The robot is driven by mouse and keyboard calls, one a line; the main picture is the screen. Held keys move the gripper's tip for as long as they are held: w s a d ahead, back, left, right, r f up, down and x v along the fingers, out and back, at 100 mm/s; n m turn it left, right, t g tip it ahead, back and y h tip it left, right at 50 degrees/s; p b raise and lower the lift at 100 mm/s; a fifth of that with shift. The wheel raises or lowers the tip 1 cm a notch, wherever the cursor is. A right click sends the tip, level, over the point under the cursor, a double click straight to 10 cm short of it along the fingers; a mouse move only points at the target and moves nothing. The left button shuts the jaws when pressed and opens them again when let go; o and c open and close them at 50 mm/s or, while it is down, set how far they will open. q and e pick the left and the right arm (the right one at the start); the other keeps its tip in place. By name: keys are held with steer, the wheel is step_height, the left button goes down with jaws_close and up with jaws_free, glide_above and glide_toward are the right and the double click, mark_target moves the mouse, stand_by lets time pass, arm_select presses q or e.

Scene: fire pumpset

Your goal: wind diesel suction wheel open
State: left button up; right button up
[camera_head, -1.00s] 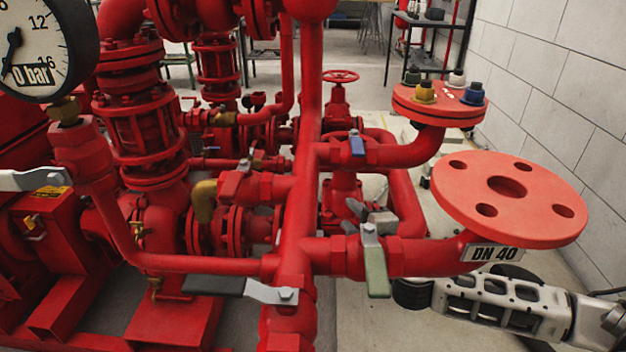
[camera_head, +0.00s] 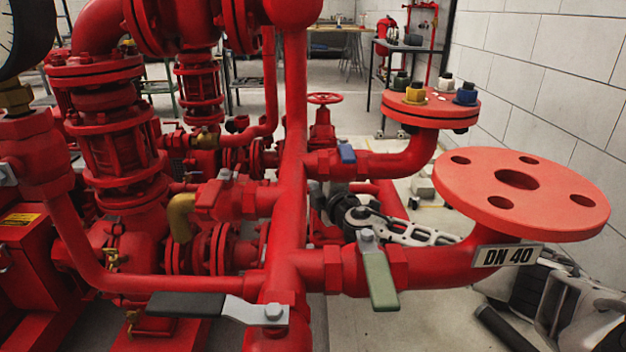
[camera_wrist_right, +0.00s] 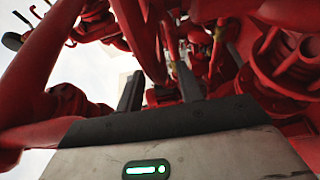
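A red handwheel (camera_head: 323,98) sits on top of a red valve behind the pipes, in the middle of the head view. It is the only handwheel I can make out there; no label shows which wheel it is. My right arm reaches in from the right behind the DN 40 pipe. My right gripper (camera_head: 340,207) is below the handwheel and apart from it, partly hidden by red pipes. In the right wrist view, its two dark fingers (camera_wrist_right: 160,88) are spread with a gap between them and nothing held. My left gripper is not in view.
A thick red vertical pipe (camera_head: 291,150) and the DN 40 pipe (camera_head: 440,262) with its wide flange (camera_head: 520,190) stand in front of my right arm. Lever valves with green (camera_head: 380,280), blue (camera_head: 347,153) and black (camera_head: 187,304) handles project nearby.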

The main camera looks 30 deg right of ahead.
steer(key=shift+w+d, duration=0.15)
steer(key=shift+w, duration=1.1)
jaws_close()
steer(key=shift+s, duration=0.1)
